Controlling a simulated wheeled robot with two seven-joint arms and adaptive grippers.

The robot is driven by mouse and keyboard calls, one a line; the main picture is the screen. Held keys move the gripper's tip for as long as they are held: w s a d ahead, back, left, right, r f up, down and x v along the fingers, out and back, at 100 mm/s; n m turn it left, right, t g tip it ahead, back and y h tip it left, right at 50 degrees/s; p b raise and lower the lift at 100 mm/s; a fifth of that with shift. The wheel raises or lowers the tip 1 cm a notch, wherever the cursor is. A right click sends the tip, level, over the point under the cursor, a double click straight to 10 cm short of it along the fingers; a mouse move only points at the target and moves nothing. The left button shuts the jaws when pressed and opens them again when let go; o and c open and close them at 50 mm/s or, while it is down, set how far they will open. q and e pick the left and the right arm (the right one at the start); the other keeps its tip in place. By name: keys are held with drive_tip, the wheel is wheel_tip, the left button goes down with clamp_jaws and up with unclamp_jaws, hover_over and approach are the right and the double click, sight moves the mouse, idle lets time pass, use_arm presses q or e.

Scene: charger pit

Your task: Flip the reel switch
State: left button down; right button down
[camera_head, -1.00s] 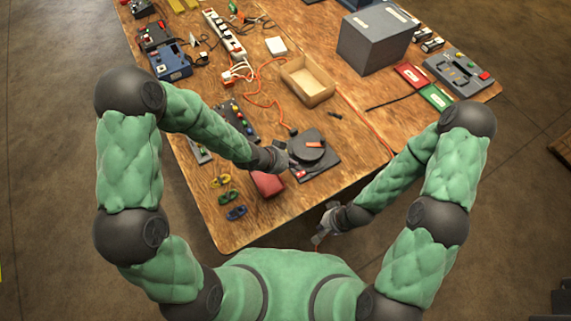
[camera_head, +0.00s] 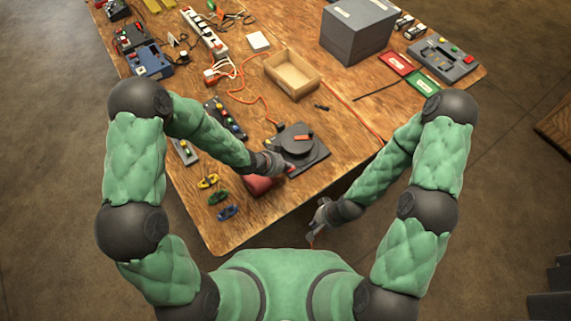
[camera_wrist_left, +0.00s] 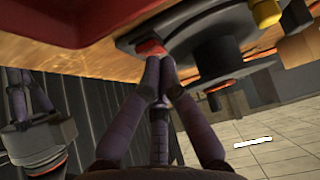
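The reel unit (camera_head: 318,155) is a dark square base with a round dark drum (camera_head: 294,139) and an orange mark on top, near the table's front edge. A red switch (camera_wrist_left: 150,47) sits at the base's edge. My left gripper (camera_head: 285,168) is at the base's near left corner. In the left wrist view its fingertips (camera_wrist_left: 160,62) are close together, right at the red switch. I cannot tell whether they press on it or which way it is set. My right gripper (camera_head: 313,232) hangs off the table's front edge, its fingers apart and empty.
A red block (camera_head: 259,184) lies just left of my left gripper. Yellow, green and blue clips (camera_head: 218,197) lie further left. A cardboard tray (camera_head: 292,74), orange cable, power strip (camera_head: 204,32) and grey box (camera_head: 357,32) are farther back. The table's front right corner is bare.

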use_arm(q)
drive_tip(key=shift+s+a+f+b, duration=0.2)
drive_tip(key=shift+f+b, duration=0.25)
drive_tip(key=shift+f, duration=0.2)
drive_tip(key=shift+r, duration=0.2)
drive_tip(key=shift+w, duration=0.1)
drive_tip(key=shift+w+d+r, duration=0.1)
drive_tip(key=shift+d, duration=0.1)
drive_tip(key=shift+w+d+r+p, duration=0.25)
drive_tip(key=shift+w+d+p, duration=0.1)
drive_tip(key=shift+d, duration=0.1)
drive_tip(key=shift+r, duration=0.1)
